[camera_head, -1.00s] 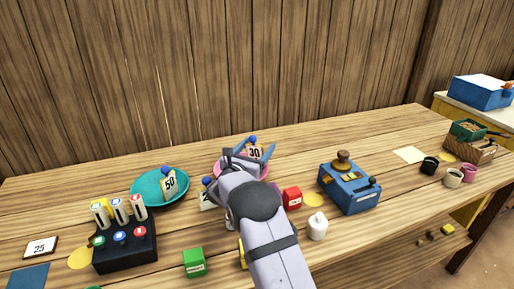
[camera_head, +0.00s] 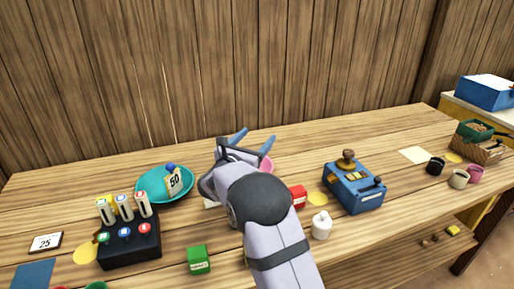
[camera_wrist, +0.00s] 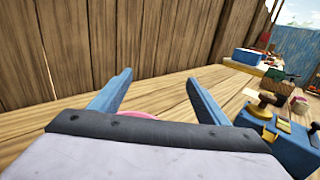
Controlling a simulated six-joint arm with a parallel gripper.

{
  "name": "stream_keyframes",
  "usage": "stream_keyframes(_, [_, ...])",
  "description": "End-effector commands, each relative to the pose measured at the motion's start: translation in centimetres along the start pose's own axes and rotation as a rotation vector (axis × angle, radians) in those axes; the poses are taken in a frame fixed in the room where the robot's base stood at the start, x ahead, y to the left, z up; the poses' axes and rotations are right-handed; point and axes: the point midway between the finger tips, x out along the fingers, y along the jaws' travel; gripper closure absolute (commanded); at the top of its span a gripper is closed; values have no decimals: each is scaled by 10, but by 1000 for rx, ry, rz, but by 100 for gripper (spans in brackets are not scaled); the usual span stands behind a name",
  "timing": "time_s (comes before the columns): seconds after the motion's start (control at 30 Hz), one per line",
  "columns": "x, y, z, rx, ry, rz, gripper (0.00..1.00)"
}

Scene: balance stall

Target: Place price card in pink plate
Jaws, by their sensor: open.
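The pink plate (camera_head: 266,166) shows as a sliver of rim behind my arm in the head view, and as a thin edge in the wrist view (camera_wrist: 135,114). My gripper (camera_head: 254,139) is over or near the plate, jaws spread, nothing seen between them; the wrist view also shows its open blue fingers (camera_wrist: 157,84). The price card marked 30 cannot be seen now; my gripper and wrist may hide it. Another price card, marked 50 (camera_head: 174,182), stands tilted on the teal plate (camera_head: 150,190). A flat card marked 25 (camera_head: 46,242) lies at the left.
A black stand (camera_head: 130,245) holds several white tubes at front left.

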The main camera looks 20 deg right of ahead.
Motion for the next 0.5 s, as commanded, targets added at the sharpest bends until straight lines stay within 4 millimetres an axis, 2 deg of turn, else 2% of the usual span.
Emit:
stream_keyframes(0.03, [0, 0, 7, 2, -2, 0, 31])
stream_keyframes(0.2, [0, 0, 20, 0, 0, 0, 31])
stream_keyframes(0.5, [0, 0, 23, -1, 1, 0, 31])
